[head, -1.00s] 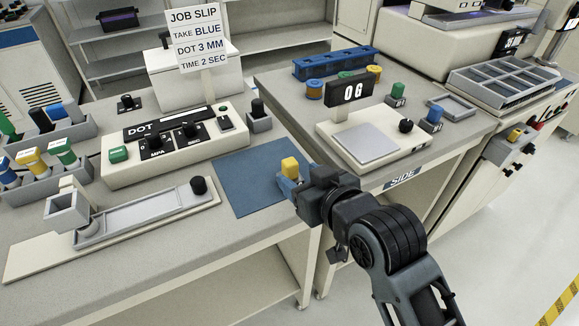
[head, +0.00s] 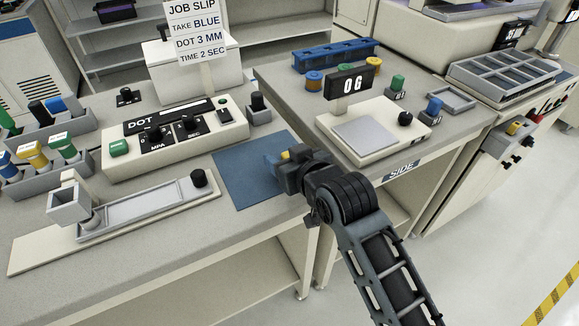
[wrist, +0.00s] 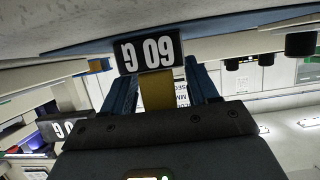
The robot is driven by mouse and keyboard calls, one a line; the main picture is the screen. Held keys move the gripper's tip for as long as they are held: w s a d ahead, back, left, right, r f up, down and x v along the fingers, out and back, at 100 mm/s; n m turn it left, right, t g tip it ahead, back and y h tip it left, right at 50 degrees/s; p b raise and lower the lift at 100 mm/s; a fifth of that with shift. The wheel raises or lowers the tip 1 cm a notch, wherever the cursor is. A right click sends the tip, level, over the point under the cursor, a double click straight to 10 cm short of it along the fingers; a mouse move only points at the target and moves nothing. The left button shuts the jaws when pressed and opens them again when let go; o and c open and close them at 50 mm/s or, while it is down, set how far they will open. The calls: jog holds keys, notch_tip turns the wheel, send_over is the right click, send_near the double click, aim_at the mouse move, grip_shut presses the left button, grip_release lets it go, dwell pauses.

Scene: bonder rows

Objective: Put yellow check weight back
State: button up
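My gripper (head: 278,160) is over the blue mat (head: 240,185), near the gap between the two benches. Its blue fingers appear shut on the yellow check weight (head: 286,155), which is mostly hidden by my wrist in the head view. In the wrist view the yellow weight (wrist: 157,92) stands between the fingers, behind a black plate reading 60 g (wrist: 150,56), seen upside down. Finger contact is partly hidden. A green weight (head: 398,82) and a blue weight (head: 433,107) stand by black tags on the right bench. The scale (head: 365,132) has an empty pan and its display (head: 350,83) reads 0 G.
The dispenser box (head: 175,138) and a tray fixture (head: 140,207) stand left on the near bench. A blue rack (head: 335,56) with small spools is at the back of the right bench. A small grey tray (head: 452,99) and a compartment tray (head: 505,78) are further right.

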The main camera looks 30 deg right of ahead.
jog(key=c, duration=1.1)
grip_shut()
jog(key=shift+r, duration=0.1)
jog(key=shift+r, duration=0.55)
notch_tip(320, 180, up, 3)
jog(key=shift+f, duration=0.1)
jog(key=s+d+r, duration=0.6)
jog(key=d+r, duration=0.1)
jog(key=d, duration=0.2)
jog(key=shift+s+d, duration=0.3)
jog(key=shift+d, duration=0.05)
